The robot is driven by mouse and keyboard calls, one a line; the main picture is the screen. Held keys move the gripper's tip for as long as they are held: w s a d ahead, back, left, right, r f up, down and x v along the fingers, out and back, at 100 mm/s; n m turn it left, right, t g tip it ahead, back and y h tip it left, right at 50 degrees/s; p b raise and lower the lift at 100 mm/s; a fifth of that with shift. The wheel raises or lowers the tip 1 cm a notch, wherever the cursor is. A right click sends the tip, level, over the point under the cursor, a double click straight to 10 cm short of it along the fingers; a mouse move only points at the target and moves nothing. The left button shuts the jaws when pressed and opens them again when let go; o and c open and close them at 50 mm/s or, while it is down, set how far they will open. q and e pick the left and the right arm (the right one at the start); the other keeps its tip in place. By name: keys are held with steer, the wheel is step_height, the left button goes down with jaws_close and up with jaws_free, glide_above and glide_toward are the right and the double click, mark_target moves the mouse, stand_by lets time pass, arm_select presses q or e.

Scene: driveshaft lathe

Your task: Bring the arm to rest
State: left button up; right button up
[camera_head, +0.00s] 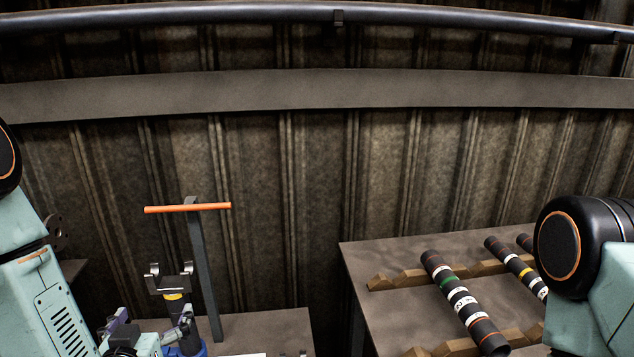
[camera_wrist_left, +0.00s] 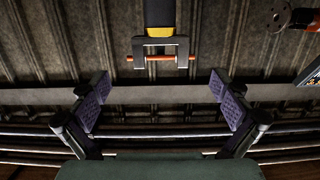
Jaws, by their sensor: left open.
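My left arm (camera_head: 42,300) comes in from the left edge, and my left gripper (camera_head: 150,326) is low in the head view. In the left wrist view its two purple-padded fingers (camera_wrist_left: 165,98) stand wide apart with nothing between them. A dark upright shaft with a forked top (camera_head: 170,282) and a yellow band stands just behind the gripper; the fork also shows in the wrist view (camera_wrist_left: 160,48), ahead of the fingers and apart from them. Part of my right arm (camera_head: 590,250) shows at the right edge; its gripper is out of view.
A grey post with an orange crossbar (camera_head: 188,208) rises behind the fork. At right, a table (camera_head: 390,310) bears dark driveshafts with coloured bands (camera_head: 461,300) on wooden notched supports (camera_head: 395,281). A gap separates it from the left table (camera_head: 265,328). A corrugated wall stands behind.

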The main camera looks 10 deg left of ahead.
mark_target(173, 282)
arm_select(q)
steer(key=x, duration=1.1)
steer(key=shift+f, duration=0.15)
steer(key=shift+w, duration=0.2)
steer(key=shift+r, duration=0.3)
